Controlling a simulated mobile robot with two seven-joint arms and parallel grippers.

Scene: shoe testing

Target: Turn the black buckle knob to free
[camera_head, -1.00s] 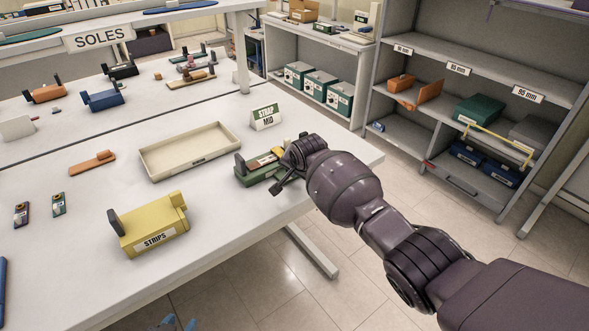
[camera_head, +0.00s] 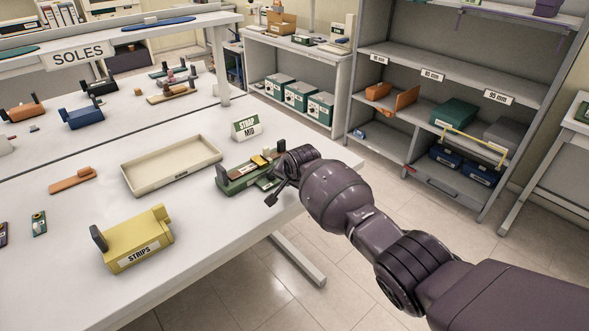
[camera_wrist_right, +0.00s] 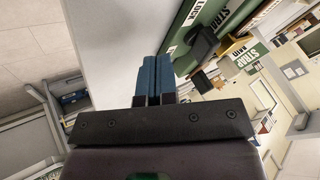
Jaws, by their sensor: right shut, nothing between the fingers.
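A green strap fixture (camera_head: 236,186) stands near the right end of the white table, with a strip and small parts on top. In the right wrist view a black knob (camera_wrist_right: 202,44) sits on the green fixture (camera_wrist_right: 182,60), beside a label reading "LOCK". My right gripper (camera_head: 274,196) is at the fixture's right side in the head view. In the wrist view its blue fingers (camera_wrist_right: 154,78) are shut together and empty, to the left of the knob and apart from it in the picture. My right wrist hides part of the fixture. My left gripper is not in view.
A "STRAP MID" sign (camera_head: 246,128) stands behind the fixture. A beige tray (camera_head: 128,180) lies to its left, and a yellow "STRIPS" holder (camera_head: 135,240) is nearer the front. The table's right edge is close to my arm. Grey shelves (camera_head: 430,55) stand beyond a floor gap.

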